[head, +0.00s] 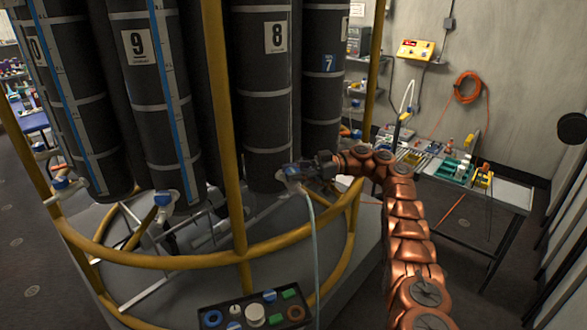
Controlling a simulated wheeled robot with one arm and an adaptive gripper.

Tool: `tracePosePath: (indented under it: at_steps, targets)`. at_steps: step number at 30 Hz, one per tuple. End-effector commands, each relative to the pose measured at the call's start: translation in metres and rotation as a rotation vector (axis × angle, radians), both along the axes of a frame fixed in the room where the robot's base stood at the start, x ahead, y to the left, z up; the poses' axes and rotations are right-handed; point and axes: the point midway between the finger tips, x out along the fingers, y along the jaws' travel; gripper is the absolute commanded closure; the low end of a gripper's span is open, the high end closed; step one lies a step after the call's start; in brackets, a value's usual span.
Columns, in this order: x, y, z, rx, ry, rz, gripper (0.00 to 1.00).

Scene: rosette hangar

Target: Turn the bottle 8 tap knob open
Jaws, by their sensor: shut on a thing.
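Bottle 8 (264,95) is a tall dark cylinder with grey bands and a white plate marked 8. It stands upright behind the yellow rail. My copper arm reaches in from the lower right, and my gripper (296,170) is at the foot of bottle 8, shut on the tap knob there. The knob is mostly hidden by the gripper, so its turn angle cannot be told. A pale hose hangs down from this tap.
A yellow ring rail (190,252) with uprights (222,120) surrounds the bottles. Bottle 9 (150,95) and bottle 7 (325,75) stand either side. A tray of small parts (255,312) is in front. A side table (512,190) stands at right; open floor lies below it.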

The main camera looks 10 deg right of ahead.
Motion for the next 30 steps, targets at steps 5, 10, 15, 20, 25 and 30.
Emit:
tracePosePath:
  at_steps: [5, 10, 15, 20, 25, 30]
  targets:
    - [0.0017, -0.0009, 0.0064, 0.007, -0.01, -0.009, 0.91]
    - [0.0014, -0.0007, 0.007, 0.007, -0.01, -0.008, 0.91]
    - [0.001, -0.0004, 0.0072, 0.007, -0.01, -0.006, 0.49]
    - [0.0003, 0.0001, 0.0058, 0.006, -0.008, -0.002, 0.32]
    - [-0.0001, 0.0008, 0.0049, 0.005, -0.007, 0.001, 0.3]
    - [-0.0003, 0.0015, 0.005, 0.002, -0.004, 0.002, 0.3]
